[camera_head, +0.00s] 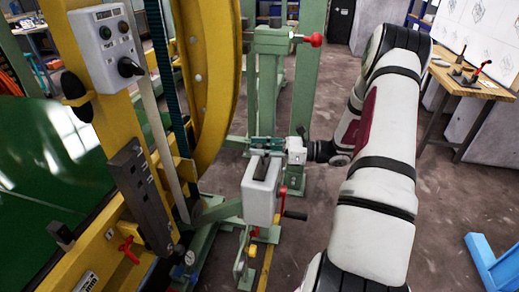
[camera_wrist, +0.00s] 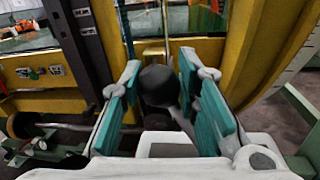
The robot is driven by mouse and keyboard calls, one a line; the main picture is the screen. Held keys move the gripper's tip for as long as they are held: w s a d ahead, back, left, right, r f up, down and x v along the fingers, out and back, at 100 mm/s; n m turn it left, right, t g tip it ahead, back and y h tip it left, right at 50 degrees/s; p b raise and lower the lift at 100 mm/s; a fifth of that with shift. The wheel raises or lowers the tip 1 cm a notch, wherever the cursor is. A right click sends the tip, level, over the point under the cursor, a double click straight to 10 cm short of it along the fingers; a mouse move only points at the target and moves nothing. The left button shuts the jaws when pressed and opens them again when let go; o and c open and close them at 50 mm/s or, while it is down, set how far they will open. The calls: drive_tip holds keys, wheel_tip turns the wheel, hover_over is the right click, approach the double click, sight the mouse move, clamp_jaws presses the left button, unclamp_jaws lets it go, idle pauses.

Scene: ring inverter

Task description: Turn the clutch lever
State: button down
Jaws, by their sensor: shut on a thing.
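My gripper (camera_wrist: 160,95) has two teal finger pads, one on each side of a dark round knob, the clutch lever (camera_wrist: 158,84). The jaws are shut on the knob. In the head view my gripper (camera_head: 264,143) reaches left from my arm, level, in front of the green frame and just above a white box. The knob is hidden among the fingers there, and the direction of the lever's shaft cannot be told.
A white box (camera_head: 260,199) with a black top handle and a red-ended lever (camera_head: 283,192) stands close below my gripper. A green post with a red knob (camera_head: 316,39) rises behind. A yellow ring (camera_head: 214,75) and control box (camera_head: 108,45) are left.

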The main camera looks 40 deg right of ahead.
drive_tip(key=w+d+m, duration=0.1)
drive_tip(key=w+d+r+m+p, duration=0.1)
drive_tip(key=m, duration=0.1)
drive_tip(key=shift+d+m, duration=0.3)
drive_tip(key=shift+w+d+m, duration=0.5)
drive_tip(key=shift+d+m, duration=0.15)
drive_tip(key=shift+m, duration=0.25)
drive_tip(key=c, duration=1.2)
unclamp_jaws()
drive_tip(key=shift+c, duration=0.2)
drive_tip(key=v, duration=1.2)
drive_tip(key=shift+f, duration=0.35)
drive_tip(key=shift+r, duration=0.1)
